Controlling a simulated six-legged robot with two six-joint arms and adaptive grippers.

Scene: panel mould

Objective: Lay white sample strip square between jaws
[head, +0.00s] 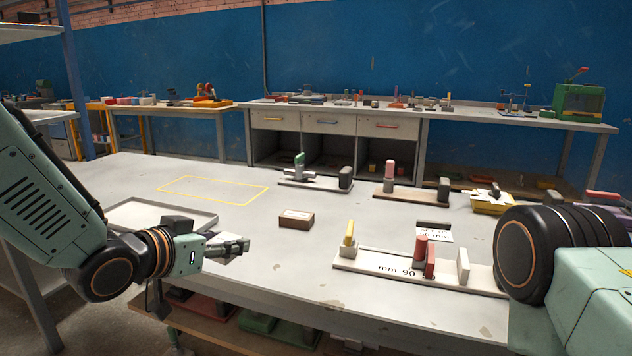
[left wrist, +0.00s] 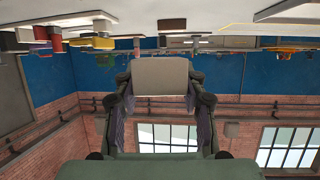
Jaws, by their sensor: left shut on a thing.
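My left gripper (head: 240,246) is at the left of the bench, above its surface near the front edge. In the left wrist view its fingers (left wrist: 160,100) are shut on a pale flat piece, which looks like the white sample strip (left wrist: 160,77). A pale fixture (head: 385,265) marked 90 mm lies at the front right. It carries a yellow-handled part (head: 349,235), a red block (head: 430,262) and an upright white jaw (head: 463,266). My right gripper is out of view.
A brown block (head: 296,219) lies between gripper and fixture. Two more fixtures, with a green handle (head: 299,161) and a red handle (head: 389,176), stand behind. A shallow tray (head: 205,220) is behind my left wrist. A yellow outline (head: 213,190) marks clear bench.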

